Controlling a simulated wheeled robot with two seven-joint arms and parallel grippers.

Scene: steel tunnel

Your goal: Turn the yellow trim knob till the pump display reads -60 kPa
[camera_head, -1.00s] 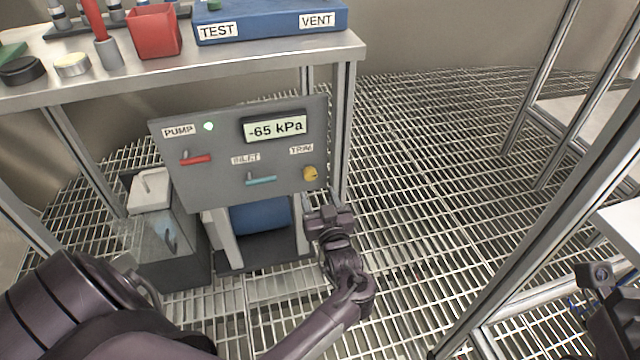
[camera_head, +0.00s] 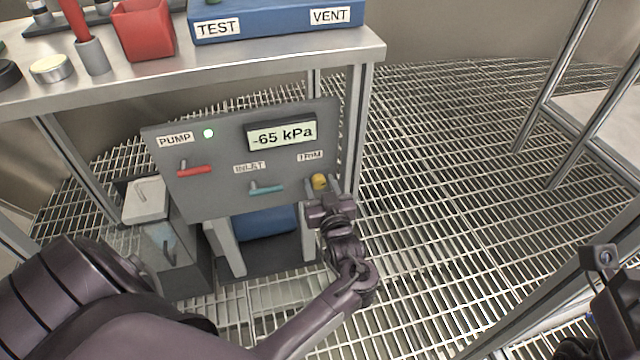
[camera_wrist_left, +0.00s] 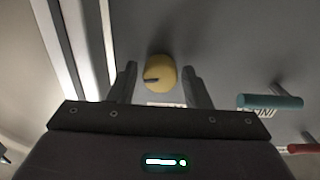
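The pump panel (camera_head: 222,187) is a grey plate below the bench. Its display (camera_head: 282,134) reads -65 kPa. The yellow trim knob (camera_head: 319,181) sits at the panel's lower right, under the TRIM label. My left gripper (camera_head: 319,192) is right at the knob, its body just below it. In the left wrist view the knob (camera_wrist_left: 160,73) lies between the tips of the two open fingers (camera_wrist_left: 158,82), with a gap on each side. A dark pointer mark shows on the knob's face. My right gripper (camera_head: 602,258) shows only partly at the right edge; its fingers cannot be made out.
The red pump lever (camera_head: 195,170) and teal inlet lever (camera_head: 267,188) are on the same panel; the teal one (camera_wrist_left: 270,101) is right of the fingers in the wrist view. A bench leg (camera_head: 360,130) stands close right of the knob.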

